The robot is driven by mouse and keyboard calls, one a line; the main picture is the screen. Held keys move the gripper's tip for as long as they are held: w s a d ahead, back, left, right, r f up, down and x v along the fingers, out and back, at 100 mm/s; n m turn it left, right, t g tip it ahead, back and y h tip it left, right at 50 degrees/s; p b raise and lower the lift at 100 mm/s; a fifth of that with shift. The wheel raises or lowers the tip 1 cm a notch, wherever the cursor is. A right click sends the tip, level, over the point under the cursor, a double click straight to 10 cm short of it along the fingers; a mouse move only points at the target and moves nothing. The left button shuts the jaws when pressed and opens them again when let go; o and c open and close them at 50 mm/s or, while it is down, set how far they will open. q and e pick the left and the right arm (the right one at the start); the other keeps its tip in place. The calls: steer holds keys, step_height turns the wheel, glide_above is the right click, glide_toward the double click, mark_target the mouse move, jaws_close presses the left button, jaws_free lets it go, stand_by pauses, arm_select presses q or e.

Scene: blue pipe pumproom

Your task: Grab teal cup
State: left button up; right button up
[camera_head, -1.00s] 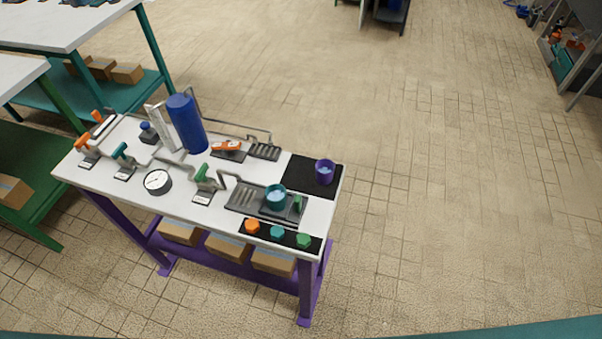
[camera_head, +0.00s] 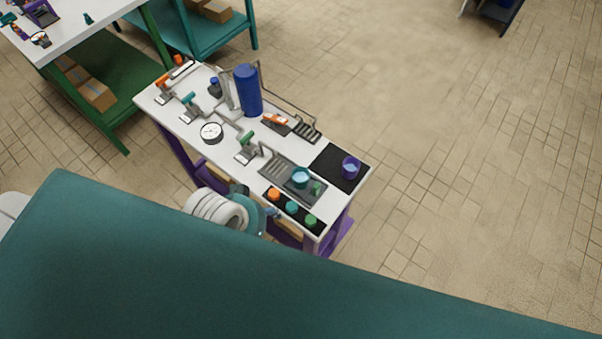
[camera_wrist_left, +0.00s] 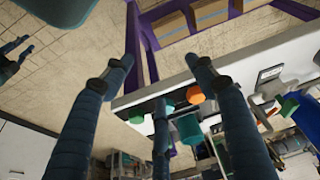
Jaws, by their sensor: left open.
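The teal cup (camera_head: 301,177) stands upright on the grey tray of the drip stand at the right part of the white-topped table. My left arm reaches in low at the table's front. In the head view the left gripper (camera_head: 272,213) is small and partly hidden at the front edge, near the orange button. In the left wrist view its dark fingers (camera_wrist_left: 160,80) are spread wide and empty. The teal cup (camera_wrist_left: 187,129) shows between and beyond them, apart from the fingers. My right gripper cannot be made out.
Orange (camera_head: 274,194), teal (camera_head: 292,207) and green (camera_head: 310,219) buttons line the front edge before the cup. A purple cup (camera_head: 351,167) stands on a black mat to the right. A blue cylinder (camera_head: 248,91), pipes and valves fill the left side. Open floor lies right.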

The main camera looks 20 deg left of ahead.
arm_select(q)
steer(key=w+d+r+m+h, duration=0.3)
steer(key=w+d+r+m, duration=0.2)
steer(key=w+d+r, duration=0.55)
steer(key=m+g+y+p, duration=0.1)
steer(key=g+y, duration=0.2)
glide_toward(301, 175)
steer(key=shift+s+d+f, duration=0.25)
steer(key=shift+s+f, duration=0.1)
steer(key=shift+s, duration=0.1)
steer(key=shift+s+d+f, duration=0.3)
steer(key=shift+s+f, duration=0.1)
steer(key=shift+s, duration=0.1)
steer(key=f, duration=0.1)
steer(key=f+p, duration=0.1)
steer(key=f, duration=0.1)
steer(key=f+p, duration=0.1)
steer(key=f, duration=0.1)
steer(key=shift+w, duration=0.25)
steer(key=shift+w+f, duration=0.1)
steer(key=shift+f, duration=0.15)
steer(key=c, duration=1.3)
arm_select(e)
steer(key=r, duration=0.3)
steer(key=shift+w+d+r, duration=0.15)
steer(key=shift+d+r, duration=0.15)
steer(key=shift+d, duration=0.1)
